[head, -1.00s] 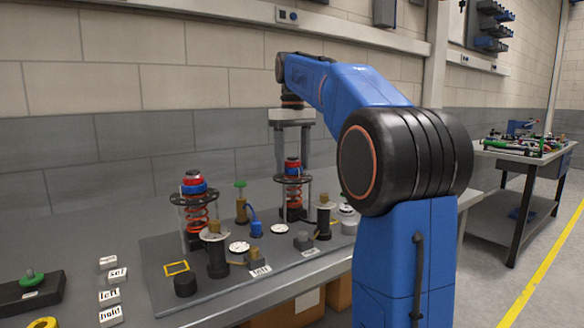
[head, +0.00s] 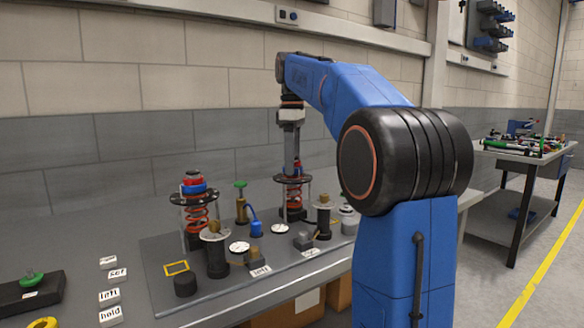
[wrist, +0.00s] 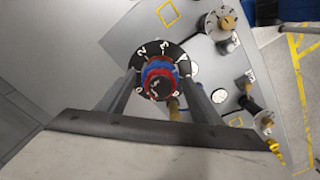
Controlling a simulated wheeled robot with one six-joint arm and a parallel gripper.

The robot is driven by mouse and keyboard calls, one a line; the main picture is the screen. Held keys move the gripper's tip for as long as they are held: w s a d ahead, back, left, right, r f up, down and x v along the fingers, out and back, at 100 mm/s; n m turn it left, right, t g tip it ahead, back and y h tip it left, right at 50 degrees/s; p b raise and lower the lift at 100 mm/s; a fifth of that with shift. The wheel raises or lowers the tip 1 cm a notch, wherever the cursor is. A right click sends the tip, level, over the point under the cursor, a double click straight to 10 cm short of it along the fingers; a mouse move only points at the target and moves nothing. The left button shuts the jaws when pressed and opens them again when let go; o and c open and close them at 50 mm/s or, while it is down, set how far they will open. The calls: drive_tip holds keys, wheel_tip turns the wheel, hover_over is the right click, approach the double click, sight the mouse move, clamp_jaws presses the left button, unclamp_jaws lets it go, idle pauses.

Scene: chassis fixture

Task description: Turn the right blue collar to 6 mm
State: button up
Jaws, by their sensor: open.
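The right spring post (head: 291,196) has an orange-red coil, a black dial plate and a red and blue stack on top. My gripper (head: 291,168) points down over it, edge-on in the head view, and its fingers hide much of the stack. In the wrist view my open gripper (wrist: 159,80) has one finger on each side of the stack. The right blue collar (wrist: 183,68) shows there as a blue band around the red and black top. The numbered dial plate (wrist: 143,57) around it shows 2, 3 and 4. Contact with the fingers cannot be told.
The left spring post (head: 196,211) carries a similar blue collar (head: 193,190). Dark posts with brass tops (head: 216,250), a green-topped brass valve (head: 240,203) and white discs stand on the grey plate (head: 215,302). Labelled white blocks (head: 109,297) lie at the left.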

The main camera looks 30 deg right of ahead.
drive_tip(key=shift+n, duration=2.2)
drive_tip(key=n, duration=0.3)
drive_tip(key=shift+n, duration=0.4)
drive_tip(key=c, duration=1)
drive_tip(key=m, duration=1.7)
